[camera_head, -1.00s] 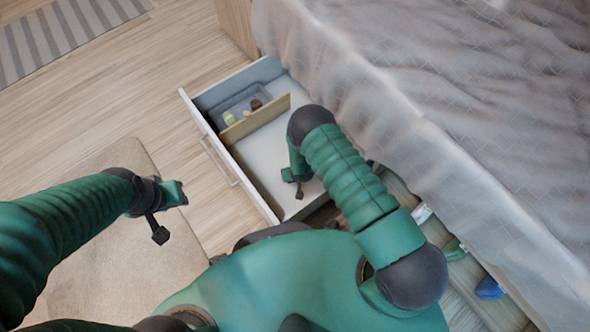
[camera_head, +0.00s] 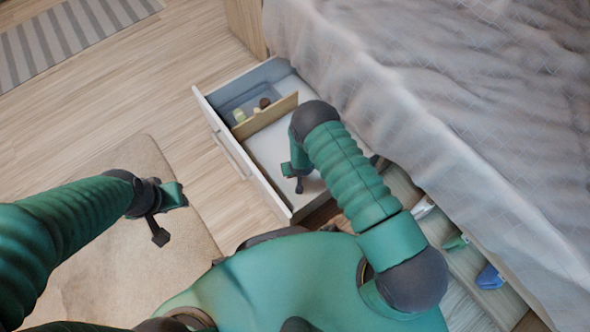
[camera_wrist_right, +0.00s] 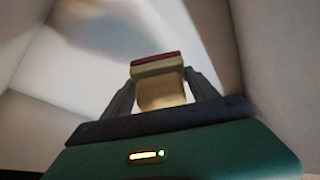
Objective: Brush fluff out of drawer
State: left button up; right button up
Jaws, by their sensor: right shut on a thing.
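The open white drawer (camera_head: 252,172) sticks out from under the bed, with a wooden divider (camera_head: 265,115) across it. My right gripper (camera_head: 297,184) is inside the near compartment, low over the drawer floor. In the right wrist view my right gripper (camera_wrist_right: 163,95) is shut on a tan block-like thing (camera_wrist_right: 160,90) with a dark red edge, which looks like a brush. The drawer's pale floor and walls surround it there. I cannot make out any fluff. My left gripper (camera_head: 172,215) is open and empty above the beige mat, left of the drawer.
Small items (camera_head: 240,115) and a tray lie in the far compartment. The bed (camera_head: 440,90) with its draped cover borders the drawer on the right. A blue object (camera_head: 489,278) and a green one (camera_head: 456,243) lie lower right.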

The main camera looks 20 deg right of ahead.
jog(key=shift+r+p, duration=0.75)
jog(key=shift+r, duration=0.65)
